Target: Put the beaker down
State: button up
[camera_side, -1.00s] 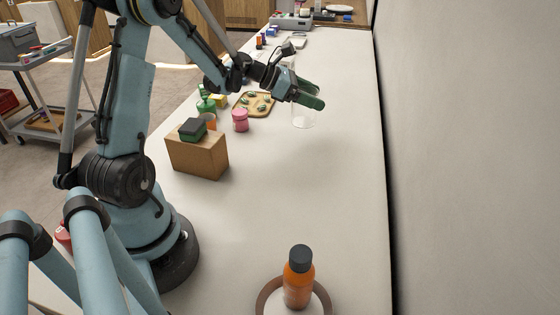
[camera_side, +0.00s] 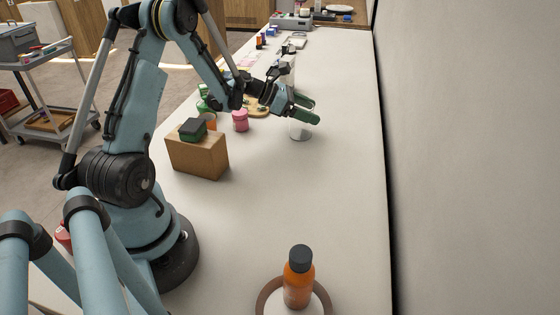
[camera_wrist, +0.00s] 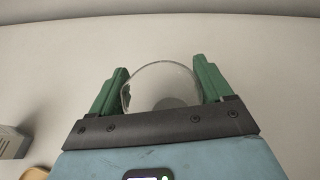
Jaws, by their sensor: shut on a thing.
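The beaker (camera_side: 300,131) is clear glass and upright. It is between the green fingers of my gripper (camera_side: 311,108), over the counter right of the pink jar. In the wrist view the round rim of the beaker (camera_wrist: 160,68) shows between the two fingers of my gripper (camera_wrist: 161,88), which are shut on its sides. The beaker's base is at or very close to the counter (camera_side: 320,190); I cannot tell whether it touches. The fingers hide part of its upper wall.
A pink jar (camera_side: 240,121) stands left of the beaker. A cardboard box (camera_side: 197,158) with a green and black block (camera_side: 193,130) on top is nearer. An orange bottle (camera_side: 298,279) stands at the front. The counter's right side is clear up to the wall.

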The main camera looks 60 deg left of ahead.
jog(key=o, duration=1)
